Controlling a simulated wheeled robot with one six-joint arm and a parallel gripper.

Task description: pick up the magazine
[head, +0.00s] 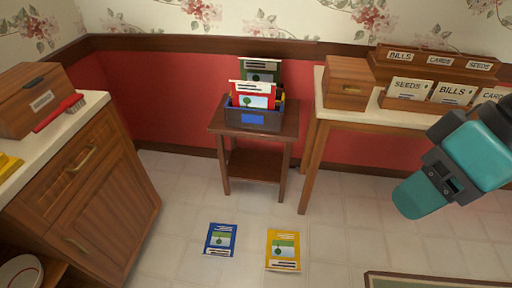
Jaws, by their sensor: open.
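A blue magazine (220,239) with a green picture lies flat on the floor. A yellow magazine (283,250) lies flat to its right, a short gap apart. A red magazine (254,95) and a green one (260,69) stand upright in a dark holder (252,118) on a small wooden table. The frame does not tell which magazine is meant. My gripper (444,176), teal and dark grey, is at the right, above the floor and in front of the right table. It is open and apart from all the magazines; its fingertips are hard to make out.
The small table (217,129) stands against the red wall. A table (313,120) at right bears wooden boxes and labelled cards. A wooden cabinet (96,190) at left bears a box and a red brush. A rug edge (385,281) shows lower right. Floor around the two magazines is clear.

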